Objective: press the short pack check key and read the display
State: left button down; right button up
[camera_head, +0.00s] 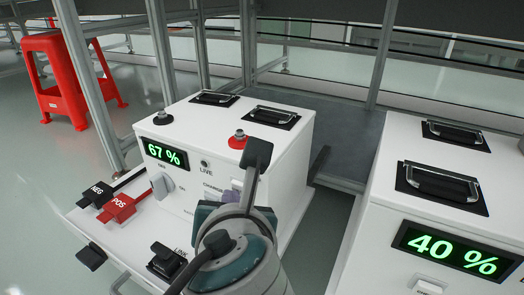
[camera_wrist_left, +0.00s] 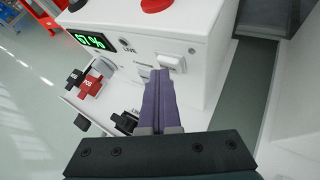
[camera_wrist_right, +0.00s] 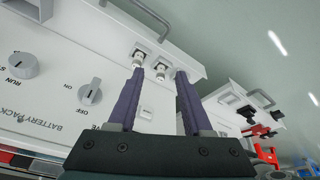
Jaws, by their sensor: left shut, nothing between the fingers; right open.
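A white pack unit (camera_head: 285,165) on the left has a green display (camera_head: 165,153) reading 67 %. The display also shows in the left wrist view (camera_wrist_left: 90,40). My left gripper (camera_head: 231,192) is shut and empty, its purple fingertips close to the unit's front face by a CHARGE label. In the left wrist view a white key-like block (camera_wrist_left: 172,63) sits just beyond the fingertips (camera_wrist_left: 160,75); I cannot tell whether they touch. A second white unit (camera_head: 372,240) on the right has a display (camera_head: 458,250) reading 40 %. My right gripper (camera_wrist_right: 160,65) is open before a white panel with small metal fittings.
A black LINK plug (camera_head: 166,261) lies nearer. A red stool (camera_head: 62,85) stands at the back left. A gap separates the units.

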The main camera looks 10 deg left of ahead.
dwell(0.4)
pick_arm(q)
jog(key=shift+s+a+p, duration=0.25)
jog(key=shift+s+p, duration=0.5)
jog(key=shift+p, duration=0.15)
jog(key=shift+s+a+p, duration=0.3)
jog(key=shift+s+p, duration=0.3)
jog(key=shift+s, duration=0.2)
jog(key=shift+s+a+p, duration=0.3)
jog(key=shift+s+p, duration=0.25)
jog(key=shift+s, duration=0.2)
jog(key=shift+s+a+p, duration=0.3)
jog(key=shift+s+p, duration=0.3)
jog(key=shift+s, duration=0.2)
